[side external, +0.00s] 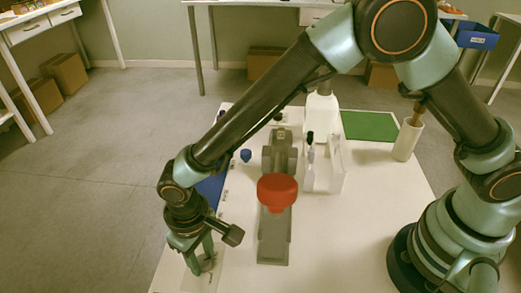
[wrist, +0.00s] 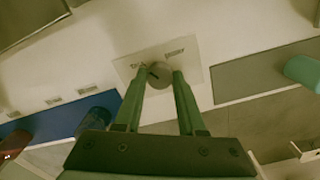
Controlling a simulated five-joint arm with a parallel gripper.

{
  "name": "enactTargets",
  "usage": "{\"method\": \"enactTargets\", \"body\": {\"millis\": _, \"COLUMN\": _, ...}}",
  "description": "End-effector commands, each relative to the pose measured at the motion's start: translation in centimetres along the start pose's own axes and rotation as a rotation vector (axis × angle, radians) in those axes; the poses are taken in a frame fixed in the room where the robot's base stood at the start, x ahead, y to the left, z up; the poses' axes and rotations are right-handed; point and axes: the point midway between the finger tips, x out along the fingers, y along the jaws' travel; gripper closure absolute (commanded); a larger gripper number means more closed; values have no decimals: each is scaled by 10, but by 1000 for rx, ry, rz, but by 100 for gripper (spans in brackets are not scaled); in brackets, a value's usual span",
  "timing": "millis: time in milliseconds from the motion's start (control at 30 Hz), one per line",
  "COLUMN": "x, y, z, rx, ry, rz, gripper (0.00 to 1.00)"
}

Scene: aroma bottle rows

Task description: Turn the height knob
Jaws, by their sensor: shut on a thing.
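The height knob (wrist: 158,77) is a small round grey knob with a dark mark on its top. It sits on a white plate (wrist: 195,75) with small printed labels above it, at the top middle of the wrist view. My gripper (wrist: 160,82) has its two green fingertips on either side of the knob and is shut on it. In the side external view my gripper (side external: 200,268) points down at the white table's near left corner. The knob cannot be made out there.
A red round-topped thing (side external: 277,190) stands over a grey track (side external: 272,240) right of my gripper. A small blue piece (side external: 245,155), a white bottle (side external: 320,115), a green mat (side external: 370,125) and a white cup (side external: 407,140) are farther back.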

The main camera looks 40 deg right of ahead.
Motion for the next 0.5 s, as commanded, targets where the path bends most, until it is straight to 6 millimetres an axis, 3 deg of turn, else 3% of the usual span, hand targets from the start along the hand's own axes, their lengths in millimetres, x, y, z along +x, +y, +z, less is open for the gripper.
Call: {"method": "enactTargets", "body": {"millis": 500, "x": -1, "y": 0, "z": 0, "rx": -220, "ry": -1, "rz": 0, "gripper": 100}}
